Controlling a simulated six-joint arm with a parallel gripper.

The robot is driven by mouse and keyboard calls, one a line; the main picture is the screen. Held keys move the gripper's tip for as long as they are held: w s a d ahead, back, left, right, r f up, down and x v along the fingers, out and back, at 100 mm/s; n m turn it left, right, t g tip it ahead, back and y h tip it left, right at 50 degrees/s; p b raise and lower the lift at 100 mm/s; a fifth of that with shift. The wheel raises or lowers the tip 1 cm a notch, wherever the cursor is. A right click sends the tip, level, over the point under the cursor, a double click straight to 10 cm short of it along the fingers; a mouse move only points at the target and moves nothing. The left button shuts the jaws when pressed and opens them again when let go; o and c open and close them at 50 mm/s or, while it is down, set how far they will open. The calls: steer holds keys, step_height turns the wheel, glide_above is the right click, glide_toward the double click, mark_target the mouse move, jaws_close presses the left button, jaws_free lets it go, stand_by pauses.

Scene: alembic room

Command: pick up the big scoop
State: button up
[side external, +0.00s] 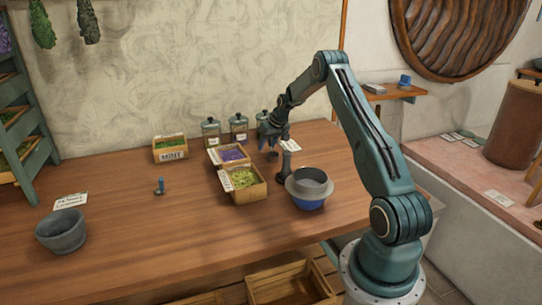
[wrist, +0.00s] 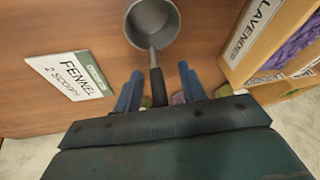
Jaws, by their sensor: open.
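The big scoop, a grey round cup (wrist: 152,24) with a dark handle, is at the top of the wrist view. Its handle (wrist: 157,88) runs down the picture between the blue fingers of my gripper (wrist: 160,85). The fingers are apart, with a gap on each side of the handle in the picture; their depth against it is hard to judge. In the side view my gripper (side external: 272,150) is low over the back of the table, and a dark upright part (side external: 286,162), seemingly the scoop, shows beside it. The scoop's cup is unclear there.
Jars (side external: 238,128) stand behind. The table's left middle is mostly clear.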

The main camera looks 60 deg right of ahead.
stand_by(0.5)
jaws_close()
step_height(320, 180, up, 20)
stand_by(1.0)
stand_by(0.4)
